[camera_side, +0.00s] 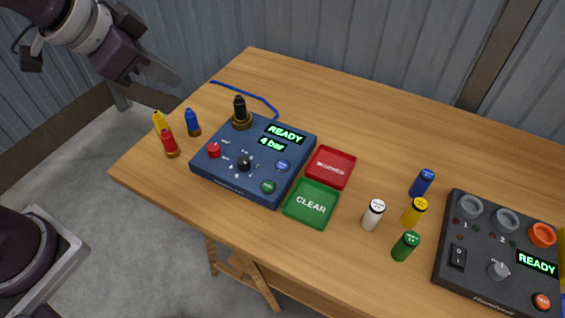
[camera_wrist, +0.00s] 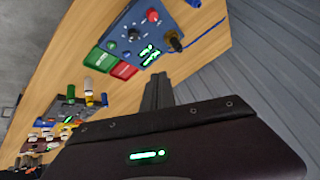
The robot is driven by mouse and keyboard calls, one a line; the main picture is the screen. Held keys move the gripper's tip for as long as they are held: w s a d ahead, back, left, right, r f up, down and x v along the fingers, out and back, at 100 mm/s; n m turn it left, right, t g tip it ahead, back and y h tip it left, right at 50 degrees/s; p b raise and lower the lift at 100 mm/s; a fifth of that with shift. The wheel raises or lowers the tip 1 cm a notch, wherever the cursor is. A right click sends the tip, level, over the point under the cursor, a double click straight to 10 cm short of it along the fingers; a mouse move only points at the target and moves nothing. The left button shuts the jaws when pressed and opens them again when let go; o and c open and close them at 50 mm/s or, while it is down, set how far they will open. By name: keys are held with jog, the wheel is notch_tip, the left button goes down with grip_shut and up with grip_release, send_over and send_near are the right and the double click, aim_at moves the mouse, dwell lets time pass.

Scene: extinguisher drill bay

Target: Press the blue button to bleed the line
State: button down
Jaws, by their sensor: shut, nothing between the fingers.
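The blue button (camera_side: 283,166) is a small round cap on the right side of the dark blue control box (camera_side: 213,174), below its green "READY" and "4 bar" display (camera_side: 279,138). It stands uncovered in the side view. My gripper (camera_side: 178,80) is shut and empty. It hangs in the air at the upper left, beyond the table's left edge, well apart from the box. Its dark fingers (camera_wrist: 158,82) show in the wrist view.
The box also carries a red button (camera_side: 214,151), black knob (camera_side: 244,162), green button (camera_side: 268,186) and black-topped brass fitting (camera_side: 241,112). Small cylinders stand on both sides. A dark console (camera_side: 480,270) is at right.

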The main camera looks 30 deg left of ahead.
jog(key=w+d+f+m+h, duration=0.1)
jog(key=w+d+f+m, duration=0.3)
jog(key=w+d+f, duration=0.4)
jog(key=m+t+h, duration=0.1)
jog(key=m+h, duration=0.1)
jog(key=m, duration=0.2)
send_over(279, 166)
notch_tip(279, 166, down, 8)
jog(key=shift+f, duration=4.3)
jog(key=shift+f, duration=0.4)
jog(key=shift+f, duration=0.45)
jog(key=shift+r, duration=0.85)
